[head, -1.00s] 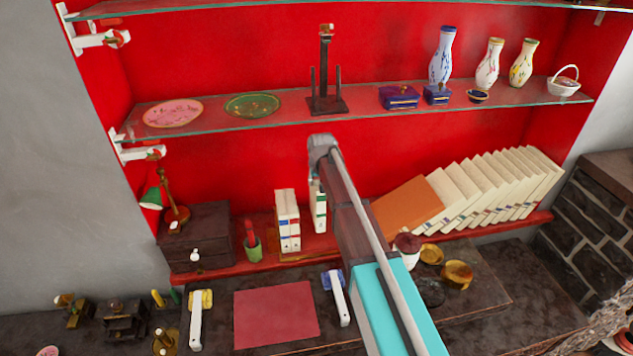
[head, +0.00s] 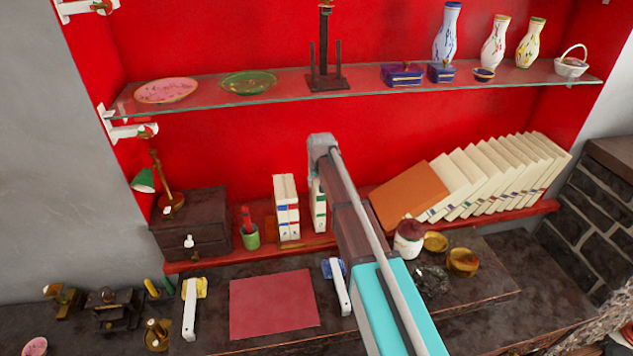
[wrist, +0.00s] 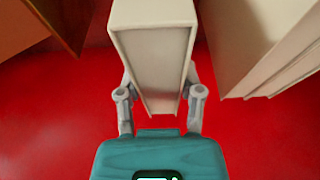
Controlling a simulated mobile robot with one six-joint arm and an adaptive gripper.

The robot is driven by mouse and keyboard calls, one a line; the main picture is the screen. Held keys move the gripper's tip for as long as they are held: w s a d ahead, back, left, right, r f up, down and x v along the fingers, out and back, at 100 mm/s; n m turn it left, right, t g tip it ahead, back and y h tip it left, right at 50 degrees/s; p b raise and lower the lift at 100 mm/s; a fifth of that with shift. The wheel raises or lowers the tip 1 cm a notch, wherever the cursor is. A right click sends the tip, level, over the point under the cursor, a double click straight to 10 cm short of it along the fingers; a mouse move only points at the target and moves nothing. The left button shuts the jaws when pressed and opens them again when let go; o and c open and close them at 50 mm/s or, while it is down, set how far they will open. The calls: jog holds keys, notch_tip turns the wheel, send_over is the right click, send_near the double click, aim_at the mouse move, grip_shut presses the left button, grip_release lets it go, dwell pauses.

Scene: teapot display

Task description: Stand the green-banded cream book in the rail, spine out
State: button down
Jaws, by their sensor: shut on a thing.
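My gripper (wrist: 160,88) is shut on a cream book (wrist: 152,50), with one finger on each side of it in the wrist view. No band shows on the part of the book seen there. In the head view a cream book with green marks (head: 320,208) stands upright beside my arm, which partly covers it and hides my gripper.
An orange book (head: 408,194) and several cream books (head: 500,175) lean in a row on the right. A green cup (head: 250,238) and a dark drawer box (head: 190,222) stand on the left. A glass shelf (head: 330,93) crosses above. A red mat (head: 273,304) lies in front.

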jog(key=shift+f+b, duration=0.3)
jog(key=shift+f, duration=0.25)
jog(key=shift+f+b, duration=0.35)
dwell(0.6)
jog(key=shift+c, duration=0.8)
grip_release()
jog(key=shift+r, duration=0.2)
